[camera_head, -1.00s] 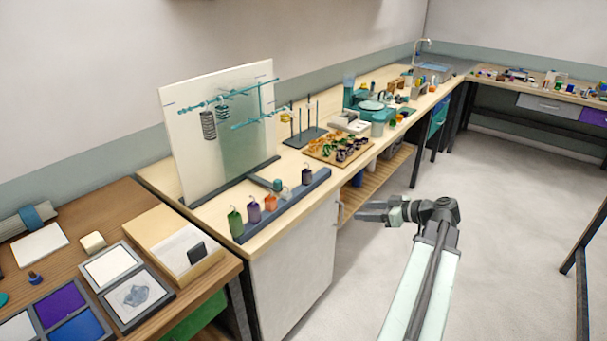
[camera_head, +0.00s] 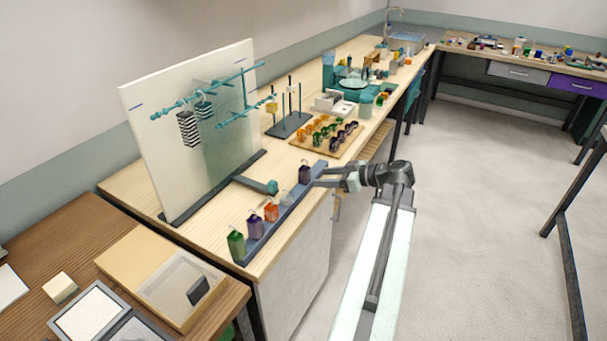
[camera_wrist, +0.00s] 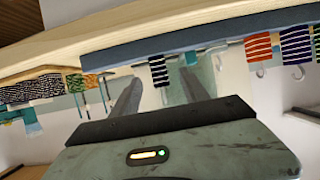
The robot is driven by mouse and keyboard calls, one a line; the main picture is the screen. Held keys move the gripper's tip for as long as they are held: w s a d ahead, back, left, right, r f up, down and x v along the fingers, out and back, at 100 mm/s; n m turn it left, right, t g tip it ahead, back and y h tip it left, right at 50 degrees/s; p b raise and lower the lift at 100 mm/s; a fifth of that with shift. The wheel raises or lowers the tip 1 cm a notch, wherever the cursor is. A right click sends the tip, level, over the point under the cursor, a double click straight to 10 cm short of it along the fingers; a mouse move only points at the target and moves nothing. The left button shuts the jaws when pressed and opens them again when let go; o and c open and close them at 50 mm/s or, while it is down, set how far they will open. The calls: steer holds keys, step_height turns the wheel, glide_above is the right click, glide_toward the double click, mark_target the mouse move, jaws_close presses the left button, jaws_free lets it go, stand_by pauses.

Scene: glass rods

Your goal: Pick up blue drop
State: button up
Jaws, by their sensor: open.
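Several small drops stand in a row on a slate-blue rail (camera_head: 262,241) at the front of the wooden bench. From near to far they are a green drop (camera_head: 236,245), a violet-blue drop (camera_head: 254,227), an orange drop (camera_head: 271,211), a pale clear drop (camera_head: 285,198) and a dark indigo drop (camera_head: 305,173). I cannot tell for certain which counts as blue. My gripper (camera_head: 318,176) is open beside the dark indigo drop. In the wrist view that drop (camera_wrist: 158,70) shows striped and upside down, beyond and between my open fingers (camera_wrist: 160,85).
Behind the rail stands a pale board (camera_head: 150,130) with teal rods and hanging coils. A tray of coloured pieces (camera_head: 327,138) and a small rod stand (camera_head: 289,125) lie beyond. A wooden box (camera_head: 165,283) is on the near table.

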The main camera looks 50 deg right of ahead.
mark_target(308, 178)
steer(key=b+x, duration=0.1)
steer(key=x, duration=0.3)
steer(key=b+x, duration=0.1)
steer(key=x, duration=0.1)
steer(key=shift+w+d+f+b, duration=0.1)
steer(key=shift+w+f+b, duration=0.15)
steer(key=shift+f, duration=0.2)
steer(key=shift+s+r, duration=0.1)
jaws_close()
